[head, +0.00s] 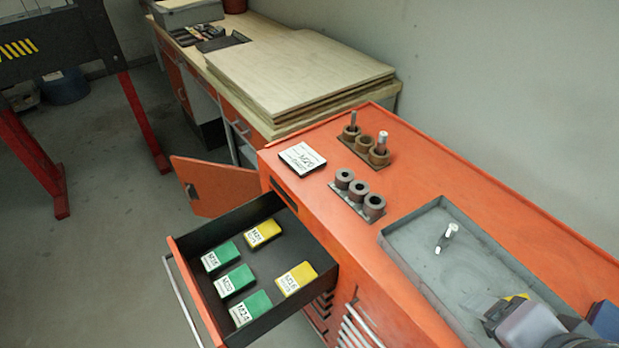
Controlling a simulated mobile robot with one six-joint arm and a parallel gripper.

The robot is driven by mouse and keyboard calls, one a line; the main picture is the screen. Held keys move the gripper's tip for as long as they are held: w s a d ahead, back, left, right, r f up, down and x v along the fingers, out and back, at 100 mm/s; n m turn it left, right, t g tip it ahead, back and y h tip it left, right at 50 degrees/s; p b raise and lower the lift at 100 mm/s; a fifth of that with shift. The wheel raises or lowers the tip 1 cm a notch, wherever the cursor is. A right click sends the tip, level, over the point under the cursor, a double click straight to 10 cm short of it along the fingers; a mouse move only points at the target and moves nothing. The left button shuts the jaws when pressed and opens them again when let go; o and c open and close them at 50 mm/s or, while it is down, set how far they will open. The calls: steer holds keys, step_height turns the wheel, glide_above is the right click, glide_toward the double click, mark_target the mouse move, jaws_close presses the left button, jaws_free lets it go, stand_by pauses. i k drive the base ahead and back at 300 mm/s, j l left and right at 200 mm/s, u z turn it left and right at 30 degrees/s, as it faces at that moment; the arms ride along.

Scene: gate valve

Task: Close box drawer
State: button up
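The box drawer (180,285) is pulled out from the orange cabinet (440,200), at the lower left of the head view. It has a dark inside, an orange front and a long pale bar handle (182,302). In it lie green boxes (235,281) and yellow boxes (296,278) with white labels. A dark and greyish form (510,318) at the lower right edge looks like my gripper, over the tray's near end and well apart from the drawer. Its fingers cannot be made out.
On the cabinet top are a labelled card (302,158), two racks of round sockets (359,195) and a grey tray (405,238) holding a small metal part (446,238). An orange door (212,187) stands open behind the drawer. Floor (110,250) left of the drawer is clear.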

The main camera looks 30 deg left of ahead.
mark_target(297, 245)
steer(key=j+u, duration=0.1)
steer(key=u, duration=0.35)
steer(key=j+u, duration=0.15)
steer(key=u, duration=0.3)
steer(key=j+u, duration=0.15)
steer(key=u, duration=0.3)
steer(key=j+u, duration=0.1)
steer(key=u, duration=0.4)
steer(key=j+u, duration=0.1)
steer(key=u, duration=0.35)
steer(key=i, duration=0.05)
